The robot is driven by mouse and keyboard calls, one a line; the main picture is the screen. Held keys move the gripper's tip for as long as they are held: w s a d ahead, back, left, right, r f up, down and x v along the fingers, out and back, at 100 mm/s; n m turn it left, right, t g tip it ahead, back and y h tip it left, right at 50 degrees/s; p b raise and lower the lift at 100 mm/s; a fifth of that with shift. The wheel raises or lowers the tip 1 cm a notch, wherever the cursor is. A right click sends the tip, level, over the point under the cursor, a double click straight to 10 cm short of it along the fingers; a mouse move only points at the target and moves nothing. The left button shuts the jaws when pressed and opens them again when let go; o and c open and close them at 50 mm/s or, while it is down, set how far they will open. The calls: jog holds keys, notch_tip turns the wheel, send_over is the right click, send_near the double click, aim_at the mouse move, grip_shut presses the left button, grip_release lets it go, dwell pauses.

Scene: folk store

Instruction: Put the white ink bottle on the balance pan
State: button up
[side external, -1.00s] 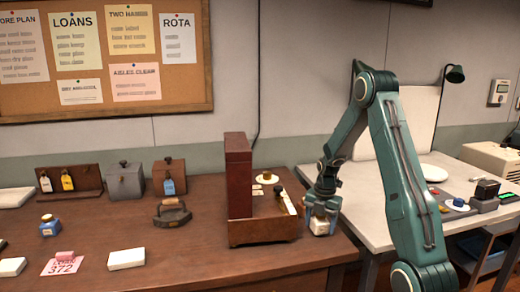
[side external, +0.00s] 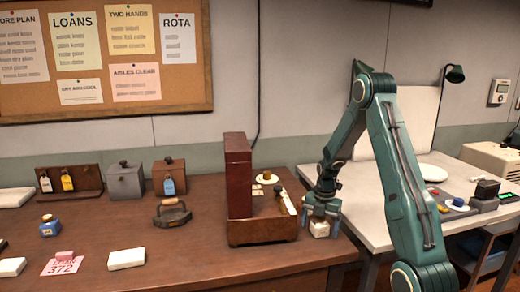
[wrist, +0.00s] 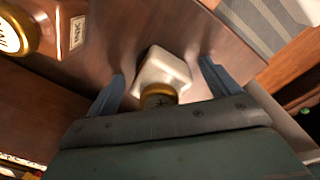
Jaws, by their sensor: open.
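The white ink bottle (side external: 320,229), with a white body and gold cap, stands near the right end of the brown table, just right of the wooden stand. In the wrist view the white ink bottle (wrist: 165,70) lies between the two blue fingers, with visible gaps on both sides. My gripper (side external: 321,213) is open, pointing down around the bottle. My gripper's fingers also show in the wrist view (wrist: 163,82).
The wooden stand (side external: 262,232) with a tall back panel is close to my gripper's left. A flat iron (side external: 173,212), a blue bottle (side external: 49,227) and white blocks sit farther left. A white table (side external: 380,215) is on the right. The table's front middle is clear.

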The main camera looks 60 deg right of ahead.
notch_tip(320, 180, up, 14)
jog(key=shift+s, duration=0.2)
dwell(0.5)
jog(key=shift+f, duration=0.1)
dwell(0.4)
jog(key=a+r+m+t+h, duration=0.1)
jog(key=a+r+m, duration=0.35)
jog(key=a, duration=0.45)
jog(key=a+r+m+t, duration=0.1)
jog(key=a+r+m, duration=0.35)
jog(key=a, duration=0.45)
jog(key=s+a+r+m+t+y, duration=0.1)
jog(key=s+a+r+m+t, duration=0.1)
jog(key=s+a+m, duration=0.6)
jog(key=s+a+t, duration=0.1)
jog(key=s+a, duration=0.1)
jog(key=a, duration=0.2)
jog(key=shift+a+m, duration=0.4)
jog(key=shift+r, duration=0.1)
jog(key=shift+c, duration=0.6)
jog(key=shift+w, duration=0.1)
